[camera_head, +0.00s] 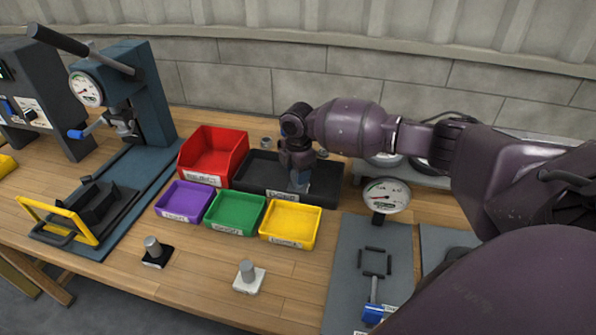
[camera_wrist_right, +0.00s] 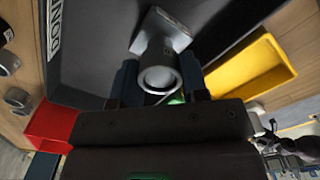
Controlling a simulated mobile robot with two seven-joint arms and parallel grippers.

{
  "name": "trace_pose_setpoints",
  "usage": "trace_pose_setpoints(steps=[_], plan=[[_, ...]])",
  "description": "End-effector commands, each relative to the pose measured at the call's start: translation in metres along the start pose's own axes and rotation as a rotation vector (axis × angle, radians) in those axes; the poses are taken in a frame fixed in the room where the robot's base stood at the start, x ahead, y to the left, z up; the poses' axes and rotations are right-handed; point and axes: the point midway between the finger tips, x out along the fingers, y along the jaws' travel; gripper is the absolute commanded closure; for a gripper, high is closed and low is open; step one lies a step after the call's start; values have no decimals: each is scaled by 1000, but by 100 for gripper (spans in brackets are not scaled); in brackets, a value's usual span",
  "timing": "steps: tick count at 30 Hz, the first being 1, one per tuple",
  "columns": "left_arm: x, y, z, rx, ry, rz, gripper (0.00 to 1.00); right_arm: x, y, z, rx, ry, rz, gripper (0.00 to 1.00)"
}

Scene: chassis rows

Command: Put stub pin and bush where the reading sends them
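My right gripper (camera_head: 299,182) reaches down into the black tray (camera_head: 333,185). In the right wrist view its fingers (camera_wrist_right: 160,85) are closed on both sides of a grey cylindrical part (camera_wrist_right: 157,72) with a flat square end; I cannot tell whether it is the stub pin or the bush. One grey cylinder (camera_head: 152,246) stands upright on a black base at the table's front. Another grey cylinder (camera_head: 247,270) stands on a white base to its right. A round dial gauge (camera_head: 386,195) stands right of the tray; its reading is too small to tell. My left gripper is out of view.
A red bin (camera_head: 213,153) stands left of the black tray. Purple (camera_head: 184,202), green (camera_head: 235,213) and yellow (camera_head: 290,222) bins stand in front. A blue press (camera_head: 145,95) with a dial is at the left. Grey plates (camera_head: 362,240) lie at the right. The table's front middle is mostly clear.

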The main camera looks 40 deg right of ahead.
Motion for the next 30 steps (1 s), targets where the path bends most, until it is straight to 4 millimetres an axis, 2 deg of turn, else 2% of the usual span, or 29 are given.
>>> trace_pose_setpoints(steps=[1,6,17,20,30], plan=[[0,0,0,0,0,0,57,0,0,0,0,0,1,53],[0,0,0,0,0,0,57,0,0,0,0,0,1,29],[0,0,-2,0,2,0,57,-6,0,0,-1,0,2,29],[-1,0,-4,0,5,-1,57,-19,1,0,-1,0,3,29],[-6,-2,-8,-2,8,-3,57,-80,1,0,0,0,4,29]])
